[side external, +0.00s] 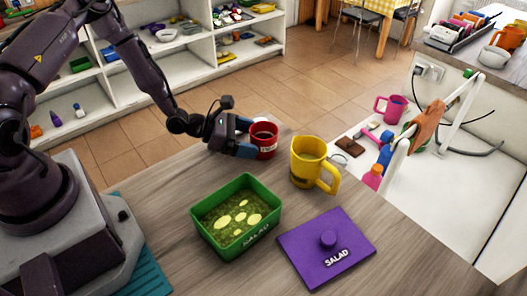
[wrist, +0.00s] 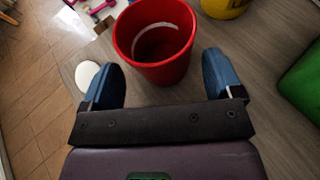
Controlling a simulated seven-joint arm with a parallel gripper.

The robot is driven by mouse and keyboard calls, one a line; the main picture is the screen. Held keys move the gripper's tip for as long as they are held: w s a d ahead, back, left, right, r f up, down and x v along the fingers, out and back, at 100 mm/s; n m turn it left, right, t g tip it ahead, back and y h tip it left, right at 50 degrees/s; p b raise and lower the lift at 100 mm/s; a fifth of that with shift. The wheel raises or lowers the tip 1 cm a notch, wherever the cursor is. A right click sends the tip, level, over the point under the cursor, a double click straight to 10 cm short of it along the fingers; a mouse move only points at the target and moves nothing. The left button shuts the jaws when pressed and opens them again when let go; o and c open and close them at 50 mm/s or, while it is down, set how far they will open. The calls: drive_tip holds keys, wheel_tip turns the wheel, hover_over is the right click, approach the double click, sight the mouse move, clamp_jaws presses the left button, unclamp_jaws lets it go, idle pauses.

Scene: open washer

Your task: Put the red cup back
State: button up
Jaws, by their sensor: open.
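The red cup (side external: 265,138) stands upright at the far edge of the wooden counter, with a whitish label on its side. In the wrist view the red cup (wrist: 155,45) is just ahead of and partly between my two fingertips, its open top showing a pale ring inside. My gripper (side external: 243,137) is open with its blue fingers on either side of the cup's near part. The wrist view shows my gripper (wrist: 164,78) with a gap beside each finger, so I cannot tell any contact. The cup's handle is not visible.
A yellow mug (side external: 308,163) stands close to the right of the cup. A green salad container (side external: 236,216) and a purple lid (side external: 326,248) lie nearer on the counter. White shelves (side external: 170,55) stand behind. An open white compartment with a pink mug (side external: 391,108) is at right.

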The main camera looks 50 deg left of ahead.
drive_tip(key=shift+v, duration=2.55)
drive_tip(key=shift+s+d, duration=0.2)
drive_tip(key=shift+d, duration=0.05)
drive_tip(key=s+d+m+h, duration=0.1)
drive_tip(key=s+d+r+m+g+h, duration=0.1)
drive_tip(key=m, duration=0.1)
drive_tip(key=shift+s+g, duration=0.2)
drive_tip(key=shift+g, duration=0.1)
drive_tip(key=s+d+r+m+g+y, duration=0.1)
drive_tip(key=s+r+m+y, duration=0.3)
drive_tip(key=s+r+m, duration=0.4)
drive_tip(key=s+d+r+m+g+y, duration=0.1)
drive_tip(key=s+r+m+g+y, duration=0.2)
drive_tip(key=r+m, duration=1.5)
drive_tip(key=s+r+y, duration=0.2)
drive_tip(key=s+r, duration=0.1)
drive_tip(key=s, duration=0.2)
drive_tip(key=shift+s+d+r+y, duration=0.15)
drive_tip(key=shift+s+r+y, duration=0.05)
drive_tip(key=shift+y, duration=0.1)
